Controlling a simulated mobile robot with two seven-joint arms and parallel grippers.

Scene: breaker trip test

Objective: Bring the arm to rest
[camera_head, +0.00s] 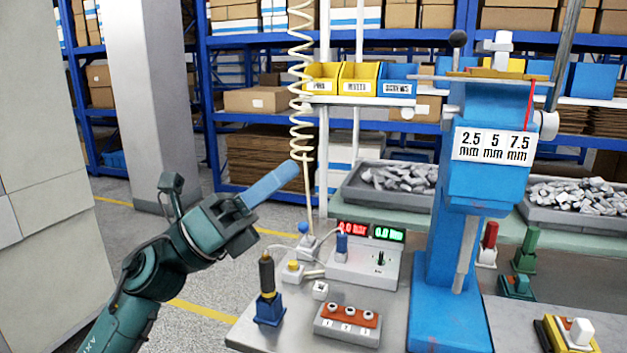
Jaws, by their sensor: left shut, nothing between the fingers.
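My left arm comes in from the lower left, and its teal wrist leads to my left gripper (285,172). The blue fingers are together, with nothing held between them. They point up and to the right, in the air above the left part of the workbench (250,328). In the picture the fingertips overlap the area by the coiled cream cable (301,95); I cannot tell whether they touch it. My right gripper is not in view.
A control box with red and green displays (362,265) stands right of the gripper. A blue press (450,310) rises beyond it. A dark-handled tool in a blue holder (268,295) and a numbered block (347,325) are at the front. A pillar (155,90) stands left.

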